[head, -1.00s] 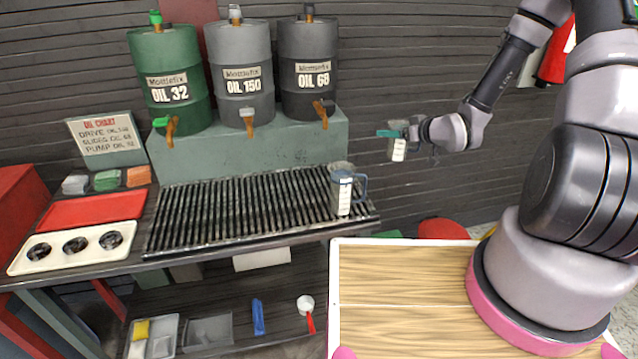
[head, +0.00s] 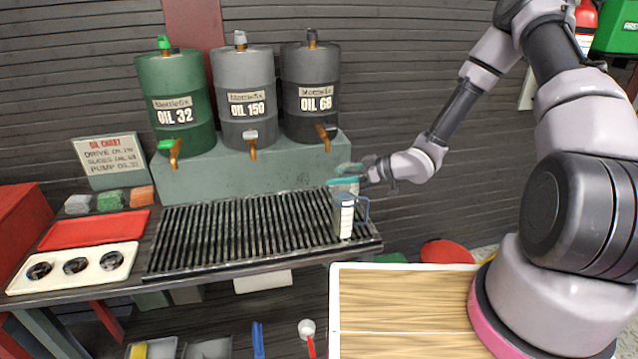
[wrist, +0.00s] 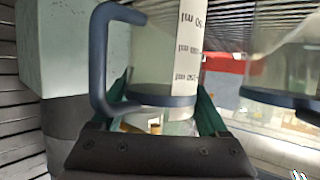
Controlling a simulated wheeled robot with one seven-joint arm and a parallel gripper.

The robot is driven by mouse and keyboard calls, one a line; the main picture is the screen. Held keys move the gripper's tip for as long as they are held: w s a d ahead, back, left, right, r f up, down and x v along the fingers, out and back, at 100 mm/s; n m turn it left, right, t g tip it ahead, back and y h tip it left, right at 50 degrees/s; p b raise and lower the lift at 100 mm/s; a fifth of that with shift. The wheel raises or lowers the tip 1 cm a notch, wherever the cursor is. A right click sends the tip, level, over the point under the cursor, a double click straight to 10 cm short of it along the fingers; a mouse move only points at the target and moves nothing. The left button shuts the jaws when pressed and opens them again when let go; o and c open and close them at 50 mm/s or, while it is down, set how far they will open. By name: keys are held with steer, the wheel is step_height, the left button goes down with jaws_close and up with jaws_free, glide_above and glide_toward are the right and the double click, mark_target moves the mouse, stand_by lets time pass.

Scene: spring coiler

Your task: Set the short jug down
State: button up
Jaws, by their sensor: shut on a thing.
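My gripper (head: 346,177) is at the right end of the bench, with its teal fingers shut on the short jug. In the wrist view the short jug (wrist: 187,50) is clear with a dark blue rim and handle and a white ml scale. It stands between the green fingers (wrist: 165,108). In the head view it is mostly hidden behind another jug (head: 344,222), clear with a blue-grey rim and handle, which stands upright on the drip grate (head: 240,232). I cannot tell whether the short jug touches the grate.
Three oil drums with taps stand on a raised green block (head: 270,160) behind the grate. A second jug rim (wrist: 280,98) is close on the right in the wrist view. A red tray (head: 95,229) and a cream tray (head: 110,273) lie left. The grate's middle is clear.

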steer(key=shift+f+x, duration=0.2)
steer(key=shift+x, duration=3.7)
steer(key=shift+f, duration=0.15)
